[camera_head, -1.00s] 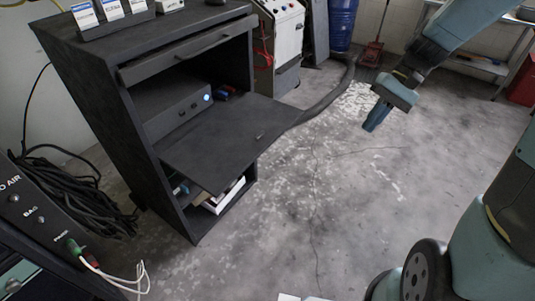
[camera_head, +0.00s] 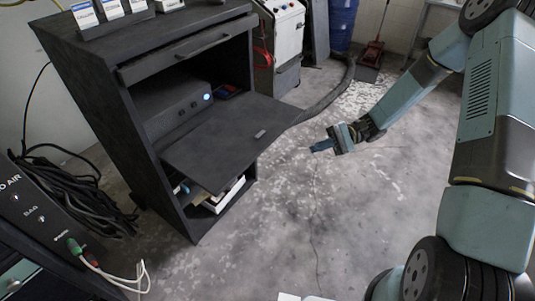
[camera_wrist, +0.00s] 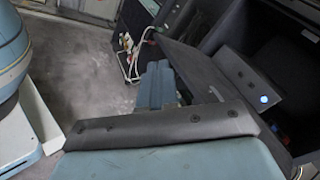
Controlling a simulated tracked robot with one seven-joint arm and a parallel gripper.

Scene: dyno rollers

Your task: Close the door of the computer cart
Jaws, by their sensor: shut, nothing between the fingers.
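The black computer cart (camera_head: 133,125) stands at the left in the head view. Its door (camera_head: 225,143) hangs open, folded down and out like a shelf, with a small handle (camera_head: 261,134) near its outer edge. Inside, above the door, is a dark computer box with a lit blue-white button (camera_head: 207,97). My gripper (camera_head: 318,147) is shut and empty, to the right of the door's outer edge and apart from it in the picture. In the wrist view my gripper (camera_wrist: 157,88) shows beside the door (camera_wrist: 192,72), and whether they touch cannot be told.
A thick hose (camera_head: 325,99) runs over the floor behind the door. A white machine (camera_head: 284,35) and a blue barrel (camera_head: 342,20) stand at the back. A black box with cables (camera_head: 50,230) is at the lower left. The middle floor is bare.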

